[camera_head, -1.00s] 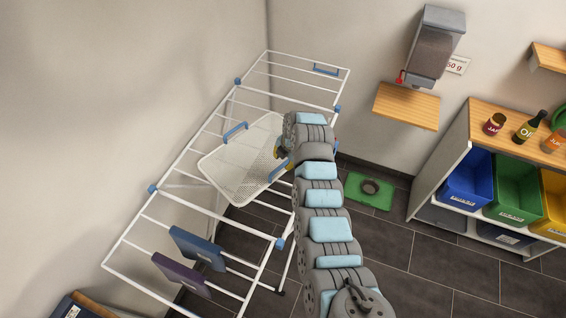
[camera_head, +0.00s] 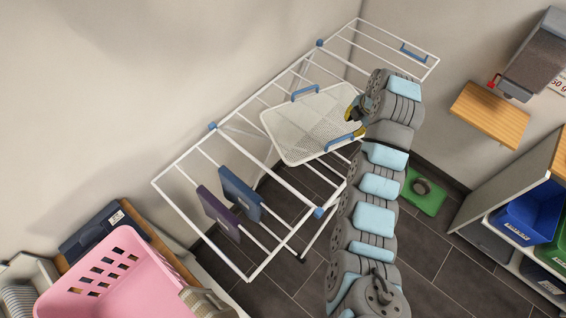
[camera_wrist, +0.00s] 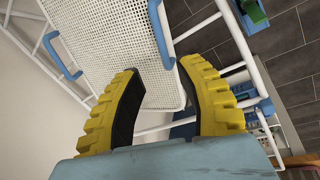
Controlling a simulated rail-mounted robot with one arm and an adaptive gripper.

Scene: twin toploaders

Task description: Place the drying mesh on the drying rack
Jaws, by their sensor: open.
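The drying mesh (camera_head: 300,128) is a white perforated panel with two blue handles. It lies on the white bars of the drying rack (camera_head: 248,272), around the middle of the rack. In the wrist view the mesh (camera_wrist: 105,35) shows just beyond my fingers, with one blue handle (camera_wrist: 161,34) close by and the other (camera_wrist: 62,57) at the left. In the head view my gripper (camera_head: 355,115) is at the right edge of the mesh, near the handle there, and partly hidden by my arm.
A blue panel (camera_head: 240,194) and a purple panel (camera_head: 218,212) hang on the rack's near bars. A pink basket (camera_head: 115,285) stands at lower left. A wooden shelf (camera_head: 490,114) and a shelf unit with blue bins (camera_head: 530,215) are at right. A green scale-like object (camera_head: 424,198) sits low behind my arm.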

